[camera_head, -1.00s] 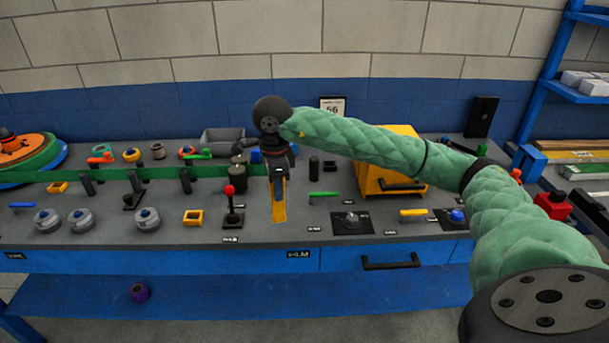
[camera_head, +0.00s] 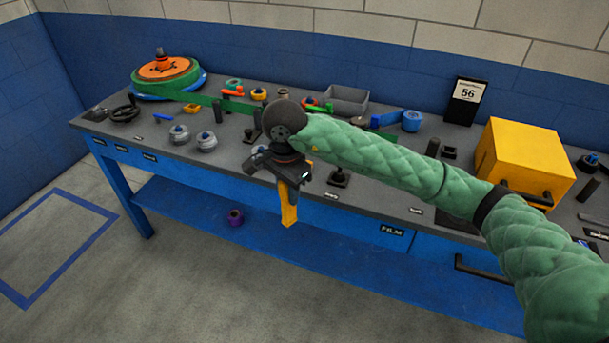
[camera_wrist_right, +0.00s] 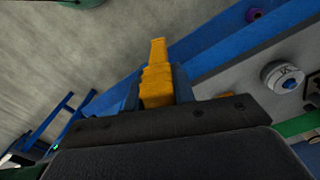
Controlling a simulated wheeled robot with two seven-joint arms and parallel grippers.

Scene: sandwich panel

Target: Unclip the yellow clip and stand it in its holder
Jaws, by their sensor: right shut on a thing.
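My right gripper (camera_head: 284,172) is shut on the yellow clip (camera_head: 289,208) near the bench's front edge in the head view. The clip hangs down from the jaws, with its long end pointing down. In the right wrist view the clip (camera_wrist_right: 157,75) stands out between the jaws (camera_wrist_right: 157,95), with floor and the bench's blue edge behind it. I cannot make out which thing is the clip's holder. My left gripper is out of view.
The grey bench top (camera_head: 118,128) carries several grey knobs, an orange and green reel (camera_head: 165,75), a grey bin (camera_head: 347,100) and a yellow box (camera_head: 524,160). A green band (camera_head: 186,97) crosses the bench. A purple roll (camera_head: 235,216) lies on the lower shelf. Floor (camera_head: 130,270) in front is clear.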

